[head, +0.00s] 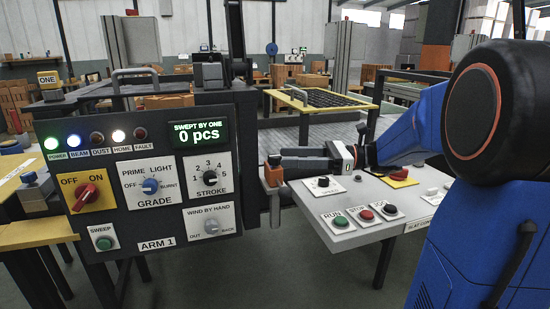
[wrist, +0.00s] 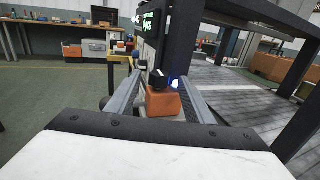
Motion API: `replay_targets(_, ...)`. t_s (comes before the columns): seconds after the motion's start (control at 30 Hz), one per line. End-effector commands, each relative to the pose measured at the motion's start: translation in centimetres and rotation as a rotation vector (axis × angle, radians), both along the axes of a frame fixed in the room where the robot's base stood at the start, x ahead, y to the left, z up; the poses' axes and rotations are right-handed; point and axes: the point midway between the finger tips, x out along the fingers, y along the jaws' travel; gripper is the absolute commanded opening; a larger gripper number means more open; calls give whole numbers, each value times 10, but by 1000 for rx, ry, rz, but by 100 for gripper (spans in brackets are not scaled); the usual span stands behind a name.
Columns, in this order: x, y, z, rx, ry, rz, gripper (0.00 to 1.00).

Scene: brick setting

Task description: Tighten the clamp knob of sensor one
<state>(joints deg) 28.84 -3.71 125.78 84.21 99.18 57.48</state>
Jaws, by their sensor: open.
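My gripper (head: 283,162) reaches in from the right in the head view, beside the right edge of the ARM 1 panel. In the wrist view my gripper (wrist: 160,77) is open, its two grey fingers apart. A small black knob-like part (wrist: 156,80) shows between the fingertips, with a lit blue-white lamp (wrist: 174,83) to its right. Below them is an orange-brown block (wrist: 163,105), between the fingers with gaps visible. The block also shows in the head view (head: 273,174) at my fingertips. I cannot tell for sure which part is the clamp knob of sensor one.
The ARM 1 panel (head: 165,252) stands left, with red, blue, black and grey knobs; its display (head: 197,134) reads "SWEPT BY ONE 0 pcs". A light console (head: 330,215) with RUN and STOP buttons lies below my arm. A dark post (wrist: 180,40) rises just beyond the fingertips.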

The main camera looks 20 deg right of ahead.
Motion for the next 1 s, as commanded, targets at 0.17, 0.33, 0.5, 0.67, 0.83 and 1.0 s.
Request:
replay_targets(0.17,7,23,0,0,0,2,48)
replay_targets(0.33,12,37,0,-1,0,1,48)
replay_targets(0.5,14,45,0,0,0,1,48)
replay_targets(0.67,15,46,0,0,0,0,48)
replay_targets(0.83,15,46,0,0,0,0,45)
replay_targets(1.0,15,46,0,0,0,0,6)
